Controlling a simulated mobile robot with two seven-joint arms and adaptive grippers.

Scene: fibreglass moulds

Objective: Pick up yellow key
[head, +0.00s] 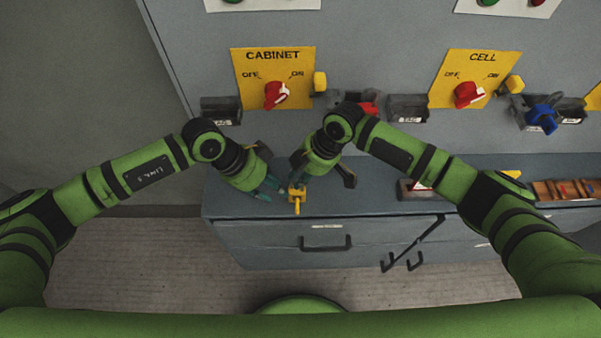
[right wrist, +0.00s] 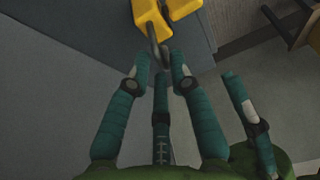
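A yellow key-like piece (head: 297,194) shows at the front edge of the grey cabinet top, between my two grippers in the head view. A thin yellow part of it extends down past the edge. At the top of the right wrist view are yellow blocks (right wrist: 150,20) with a grey shaft just beyond the fingertips. My right gripper (head: 323,172) is open, its fingers spread above and right of the key. Contact with the key is unclear.
The cabinet top (head: 235,202) has drawers with a handle (head: 325,243) below. Behind stands a grey panel with yellow CABINET (head: 271,57) and CELL (head: 480,60) plates, red knobs and small dark holders. A blue lock (head: 543,112) and a wooden tray (head: 568,191) are at right.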

